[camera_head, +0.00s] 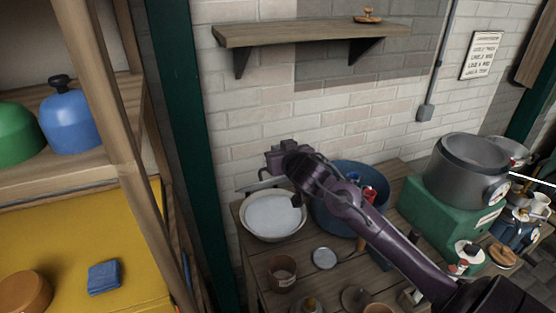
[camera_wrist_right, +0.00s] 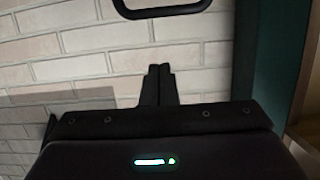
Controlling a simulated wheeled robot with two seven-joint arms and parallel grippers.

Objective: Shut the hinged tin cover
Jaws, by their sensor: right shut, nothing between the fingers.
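A round cream tin (camera_head: 249,229) with a pale inside stands on the wooden bench, below my right gripper. A thin grey edge (camera_head: 258,187) shows behind its rim; it may be the raised cover seen nearly edge-on, but I cannot be sure. My right gripper (camera_head: 271,160) is above the back of the tin, near the brick wall, shut and empty. In the right wrist view, the shut fingers (camera_wrist_right: 160,76) point toward the wall. A dark handle-like loop (camera_wrist_right: 165,13) shows ahead, apart from them. My left gripper is not in view.
A blue basin (camera_head: 326,221) stands just right of the tin, partly behind my right arm. A large grey pot (camera_head: 459,180) sits on a green box farther right. A wooden wall shelf (camera_head: 300,36) is above. A dark green post (camera_head: 188,130) stands left of the bench.

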